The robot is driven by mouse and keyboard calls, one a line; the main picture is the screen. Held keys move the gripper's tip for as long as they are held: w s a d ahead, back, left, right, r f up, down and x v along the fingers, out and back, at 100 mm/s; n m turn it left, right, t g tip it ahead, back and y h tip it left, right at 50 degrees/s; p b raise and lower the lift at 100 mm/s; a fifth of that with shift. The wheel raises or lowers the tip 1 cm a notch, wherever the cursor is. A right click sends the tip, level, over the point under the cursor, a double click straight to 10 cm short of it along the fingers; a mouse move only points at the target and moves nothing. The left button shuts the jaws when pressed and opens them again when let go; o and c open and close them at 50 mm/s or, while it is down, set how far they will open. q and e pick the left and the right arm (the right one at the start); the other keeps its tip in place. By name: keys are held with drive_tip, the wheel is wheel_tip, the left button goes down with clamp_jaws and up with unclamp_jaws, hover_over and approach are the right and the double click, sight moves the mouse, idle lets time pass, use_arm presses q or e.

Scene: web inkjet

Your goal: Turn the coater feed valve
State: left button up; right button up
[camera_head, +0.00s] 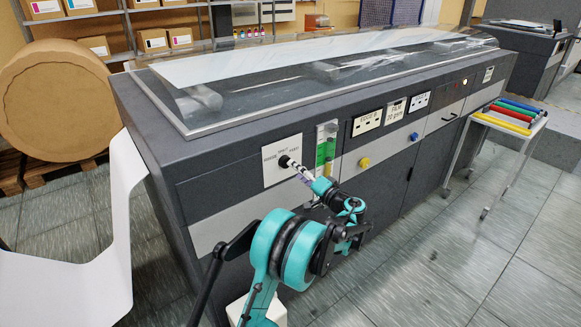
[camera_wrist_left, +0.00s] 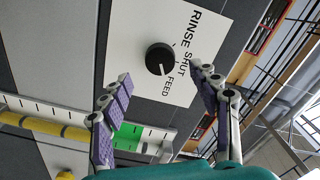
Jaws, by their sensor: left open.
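The coater feed valve is a round black knob (camera_head: 285,161) on a white plate (camera_head: 273,173) on the front of the grey machine. In the left wrist view the knob (camera_wrist_left: 160,58) shows face-on, with the words RINSE, SHUT and FEED around its right side. A small pale mark on the knob points toward the FEED side. My left gripper (camera_head: 303,175) is just in front of the plate. In the left wrist view its purple-padded fingers (camera_wrist_left: 161,74) are open, apart, with the knob beyond and between their tips. No contact with the knob is visible. My right gripper is out of view.
A green-and-white gauge (camera_head: 326,148) sits right of the plate, with a yellow knob (camera_head: 364,162) and a blue knob (camera_head: 413,136) farther along. A white paper web (camera_head: 122,225) hangs at the left. A cart with coloured rolls (camera_head: 504,117) stands at the right. Floor in front is clear.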

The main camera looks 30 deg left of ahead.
use_arm(q)
drive_tip(key=v, duration=0.6)
drive_tip(key=shift+s+d, duration=0.1)
drive_tip(key=shift+d, duration=0.05)
drive_tip(key=s+d+m+h, duration=0.1)
drive_tip(key=s+d+h, duration=0.1)
drive_tip(key=s+h, duration=0.95)
drive_tip(key=s+d+f+h, duration=0.2)
drive_tip(key=s+d, duration=0.5)
drive_tip(key=s, duration=0.4)
drive_tip(key=s+d+f+h, duration=0.3)
drive_tip(key=s+d, duration=0.4)
drive_tip(key=s, duration=0.4)
drive_tip(key=shift+s+d+f, duration=0.25)
drive_tip(key=shift+f, duration=0.35)
